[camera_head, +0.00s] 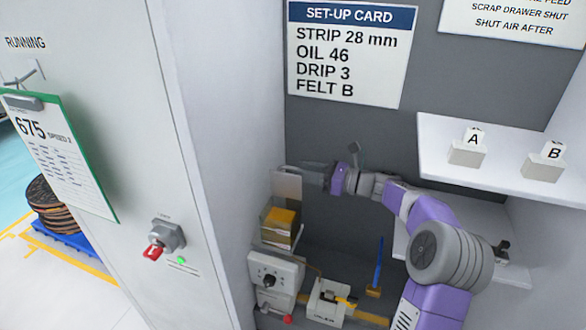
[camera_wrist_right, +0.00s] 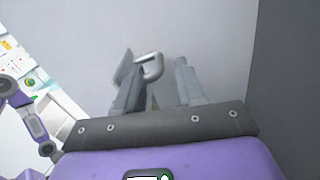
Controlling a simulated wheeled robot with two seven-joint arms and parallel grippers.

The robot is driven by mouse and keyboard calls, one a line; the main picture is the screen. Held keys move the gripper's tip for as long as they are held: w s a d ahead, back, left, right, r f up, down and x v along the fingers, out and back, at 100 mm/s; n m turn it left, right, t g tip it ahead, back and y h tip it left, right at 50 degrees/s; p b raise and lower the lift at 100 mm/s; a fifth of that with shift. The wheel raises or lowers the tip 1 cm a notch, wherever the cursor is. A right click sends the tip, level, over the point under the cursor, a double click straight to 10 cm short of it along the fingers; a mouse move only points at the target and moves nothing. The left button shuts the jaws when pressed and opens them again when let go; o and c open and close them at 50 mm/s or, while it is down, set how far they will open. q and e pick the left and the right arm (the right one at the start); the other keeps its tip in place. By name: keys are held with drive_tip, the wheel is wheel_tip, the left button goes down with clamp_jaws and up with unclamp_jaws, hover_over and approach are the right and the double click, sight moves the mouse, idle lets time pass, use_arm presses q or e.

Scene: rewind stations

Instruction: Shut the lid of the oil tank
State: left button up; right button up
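The oil tank (camera_head: 266,232) is a small grey box holding amber oil, against the left wall of the bay in the head view. Its pale lid (camera_head: 286,187) stands up, open, above the tank. My right gripper (camera_head: 312,168) is at the lid's upper edge, pointing left. In the right wrist view the gripper (camera_wrist_right: 160,85) has its two fingers apart. A light grey loop handle (camera_wrist_right: 150,66) shows between them, nearer the left finger; whether they touch cannot be told. My left gripper is not in view.
A shelf (camera_head: 440,165) with blocks A (camera_head: 467,152) and B (camera_head: 543,166) is at the right. Below the tank are a control box (camera_head: 275,270) and a small white unit (camera_head: 327,300). A blue upright tool (camera_head: 377,268) stands right of them. A grey wall closes the back.

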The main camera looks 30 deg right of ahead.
drive_tip(key=shift+x, duration=1.5)
clamp_jaws()
